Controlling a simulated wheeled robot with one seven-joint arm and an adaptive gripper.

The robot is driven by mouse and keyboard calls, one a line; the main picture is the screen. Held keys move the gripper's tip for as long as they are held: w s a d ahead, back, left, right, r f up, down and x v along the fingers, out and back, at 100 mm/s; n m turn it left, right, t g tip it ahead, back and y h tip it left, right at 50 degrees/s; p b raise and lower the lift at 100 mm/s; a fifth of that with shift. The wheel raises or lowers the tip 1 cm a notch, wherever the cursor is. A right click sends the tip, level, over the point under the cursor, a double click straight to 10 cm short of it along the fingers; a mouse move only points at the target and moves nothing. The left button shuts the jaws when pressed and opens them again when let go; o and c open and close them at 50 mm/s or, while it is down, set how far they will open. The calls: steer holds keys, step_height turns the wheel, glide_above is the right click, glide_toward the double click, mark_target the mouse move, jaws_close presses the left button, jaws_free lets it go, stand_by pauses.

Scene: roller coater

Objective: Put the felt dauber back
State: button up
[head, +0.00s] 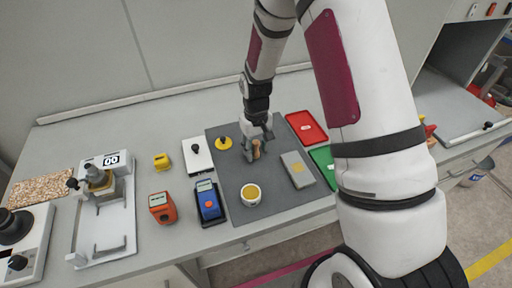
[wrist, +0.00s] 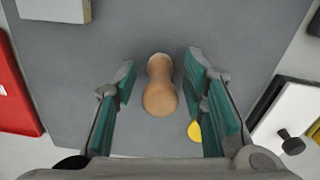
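The felt dauber, a tan wooden handle (wrist: 160,92) with a rounded knob end, stands between the fingers of my gripper (wrist: 160,68) in the wrist view. Gaps show on both sides of it, so the fingers are open around it and apart from it. Its felt end is mostly hidden. In the head view the dauber (head: 257,151) is on the dark grey mat (head: 233,178), with my gripper (head: 256,143) low over it. A white cup (head: 250,195) with yellow-orange contents stands nearer on the mat.
A yellow disc with a black knob (head: 223,143) lies just left of my gripper. A grey block (head: 298,170) is to its right, with red (head: 306,127) and green (head: 324,162) trays beyond. A blue device (head: 208,202) and a white plate with a black knob (head: 197,156) are left.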

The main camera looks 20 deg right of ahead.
step_height(320, 180, up, 12)
steer(key=shift+r+b, duration=0.25)
steer(key=shift+b, duration=0.6)
step_height(320, 180, up, 7)
steer(key=t, duration=0.1)
glide_above(256, 142)
steer(key=s, duration=0.3)
steer(key=s+r+t, duration=0.2)
steer(key=s+r, duration=0.4)
steer(key=r, duration=0.1)
steer(key=s+r+m+t, duration=0.1)
steer(key=s+r, duration=0.2)
steer(key=s, duration=0.4)
steer(key=s+r+t, duration=0.1)
steer(key=s+r, duration=0.2)
steer(key=s, duration=0.3)
steer(key=shift+s+r+m+t, duration=0.25)
steer(key=shift+s+m+t, duration=0.05)
steer(key=shift+s+m, duration=0.1)
